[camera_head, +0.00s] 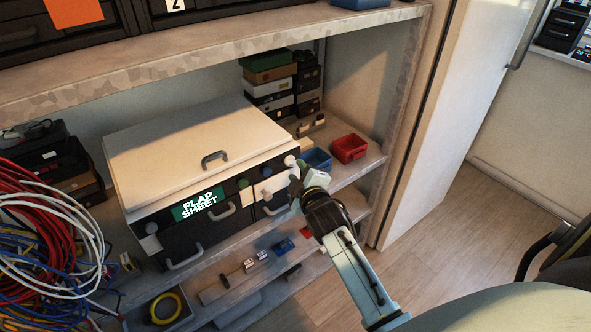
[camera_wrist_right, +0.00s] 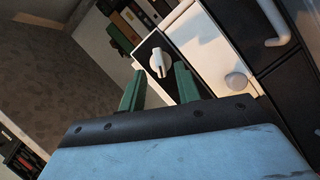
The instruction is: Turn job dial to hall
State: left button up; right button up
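The job dial appears to be the white knob with a pointed grip (camera_wrist_right: 160,63) on a black panel in the right wrist view. It likely also shows as the small white knob (camera_head: 289,160) at the right end of the cabinet front in the head view. My right gripper (camera_head: 304,178) reaches to that end of the cabinet. Its two green fingers stand apart in the right wrist view (camera_wrist_right: 159,79), with the dial ahead of the gap between them. I cannot tell whether they touch it. No dial markings are readable. My left gripper is out of view.
Coiled cables (camera_head: 45,235) hang at left. A shelf (camera_head: 230,62) runs above.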

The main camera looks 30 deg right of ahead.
aim_at(292, 163)
jog(key=shift+x, duration=1.5)
grip_shut()
